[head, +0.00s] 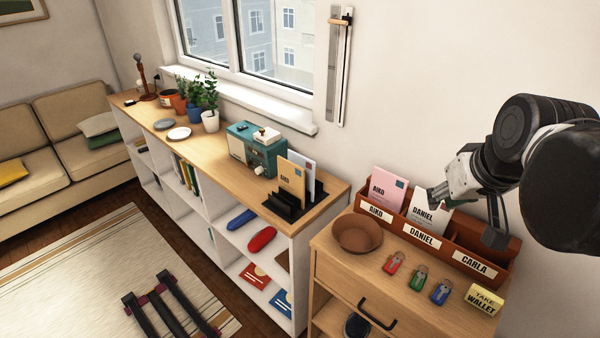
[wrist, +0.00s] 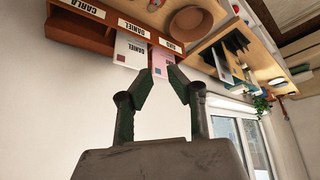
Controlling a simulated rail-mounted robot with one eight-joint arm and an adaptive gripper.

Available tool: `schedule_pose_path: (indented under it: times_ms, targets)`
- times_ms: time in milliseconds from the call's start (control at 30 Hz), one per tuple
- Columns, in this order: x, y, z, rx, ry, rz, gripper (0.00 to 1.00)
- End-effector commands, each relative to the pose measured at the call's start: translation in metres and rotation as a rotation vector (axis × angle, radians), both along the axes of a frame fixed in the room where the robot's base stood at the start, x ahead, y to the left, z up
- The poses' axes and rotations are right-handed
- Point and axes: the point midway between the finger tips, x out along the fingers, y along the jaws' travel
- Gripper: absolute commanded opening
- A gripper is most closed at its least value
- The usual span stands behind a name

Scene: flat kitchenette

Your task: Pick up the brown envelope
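The brown envelope (head: 291,182) stands upright in a black letter rack (head: 289,208) on the long shelf, in front of a pale envelope (head: 306,168). Its lower part is hidden by the rack. My gripper (head: 437,194) is up at the right of the head view, over the wooden letter box and well right of the brown envelope. In the wrist view my gripper (wrist: 160,70) has its fingers apart with nothing held between them. The rack area shows small there, and I cannot clearly make out the brown envelope.
The red-brown letter box (head: 470,238) holds a pink envelope (head: 386,186) and a white DANIEL envelope (head: 425,207). A brown bowl (head: 357,234), key tags and a yellow wallet sign (head: 485,300) lie on the cabinet. A teal radio (head: 256,147) stands left of the rack.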

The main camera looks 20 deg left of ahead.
Motion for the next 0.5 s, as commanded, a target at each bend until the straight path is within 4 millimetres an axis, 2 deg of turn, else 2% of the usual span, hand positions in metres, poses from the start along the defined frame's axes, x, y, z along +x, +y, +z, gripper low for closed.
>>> schedule_pose_path:
  times_ms: [33, 200, 500]
  targets:
    - [0.015, 0.011, 0.006, -0.003, 0.007, 0.033, 0.17]
    - [0.056, 0.046, 0.016, -0.016, 0.031, 0.137, 0.17]
    - [0.125, 0.119, 0.016, -0.036, 0.066, 0.326, 0.17]
